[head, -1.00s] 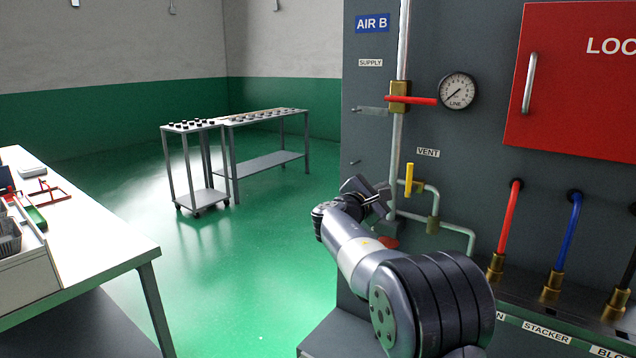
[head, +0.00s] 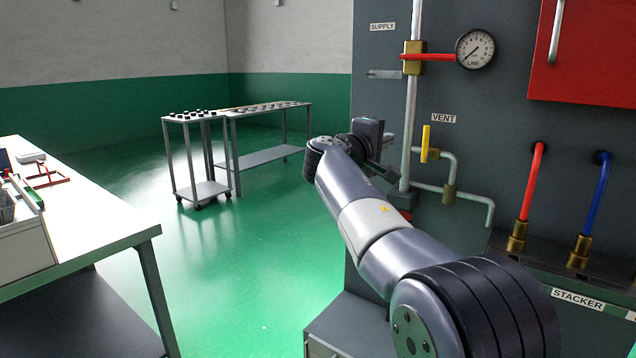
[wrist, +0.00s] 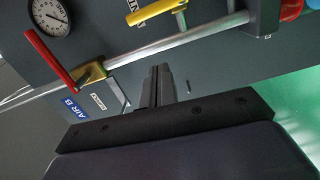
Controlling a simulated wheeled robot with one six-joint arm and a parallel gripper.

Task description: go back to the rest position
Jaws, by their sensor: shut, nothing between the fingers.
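My gripper (head: 389,141) is in front of the grey panel (head: 385,100), close to the vertical silver pipe in the head view. In the wrist view its two dark fingers (wrist: 158,72) lie together with nothing between them. My arm reaches from the lower right up to it. The yellow vent handle (head: 426,144) stands upright to the right of the gripper, and the red supply handle (head: 428,57) lies level above it. Both handles also show in the wrist view. The gripper looks apart from them; its exact distance to the panel I cannot tell.
A round gauge (head: 475,49) and a red cabinet (head: 585,60) are on the panel. Red (head: 532,180) and blue (head: 597,195) hoses stand below. A white-topped workbench (head: 90,215) is at left. A cart (head: 195,155) and long table (head: 265,157) stand behind open green floor.

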